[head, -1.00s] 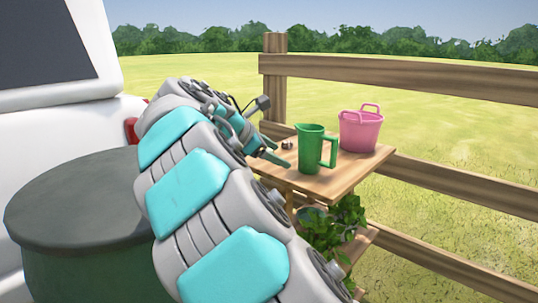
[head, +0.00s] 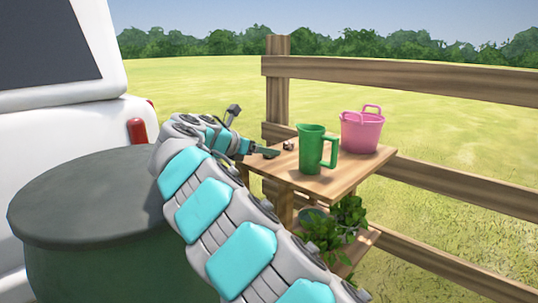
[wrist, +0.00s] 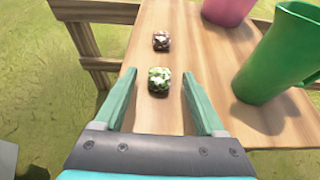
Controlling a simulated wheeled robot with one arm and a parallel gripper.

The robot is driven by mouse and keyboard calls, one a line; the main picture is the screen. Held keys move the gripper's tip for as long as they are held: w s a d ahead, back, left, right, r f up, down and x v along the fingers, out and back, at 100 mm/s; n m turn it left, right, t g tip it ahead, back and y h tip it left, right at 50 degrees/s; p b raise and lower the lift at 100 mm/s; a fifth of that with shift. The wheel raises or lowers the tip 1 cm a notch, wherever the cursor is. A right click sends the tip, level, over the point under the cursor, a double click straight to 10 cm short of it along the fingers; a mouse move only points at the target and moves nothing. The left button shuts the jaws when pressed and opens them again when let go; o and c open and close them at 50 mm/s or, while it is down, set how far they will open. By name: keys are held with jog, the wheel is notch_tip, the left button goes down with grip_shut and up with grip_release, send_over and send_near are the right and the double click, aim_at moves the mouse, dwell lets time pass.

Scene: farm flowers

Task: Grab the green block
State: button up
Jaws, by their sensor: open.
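The green block (wrist: 159,80) is a small speckled green cube on the wooden table. In the wrist view it lies between and just ahead of my open fingers. My gripper (wrist: 163,100) has its two teal fingers spread, with nothing held. In the head view my gripper (head: 264,152) is at the table's left edge, low over the top. The green block cannot be made out there; my gripper seems to hide it.
A brown-and-white speckled block (wrist: 161,41) sits beyond the green one. A green pitcher (head: 312,150) and a pink bucket (head: 361,133) stand to the right on the wooden table (head: 330,184). A wooden fence (head: 420,88) runs behind. A dark-lidded barrel (head: 85,200) stands at left.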

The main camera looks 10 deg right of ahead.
jog(key=shift+x, duration=1.2)
jog(key=shift+a, duration=0.1)
jog(key=shift+c, duration=0.4)
grip_shut()
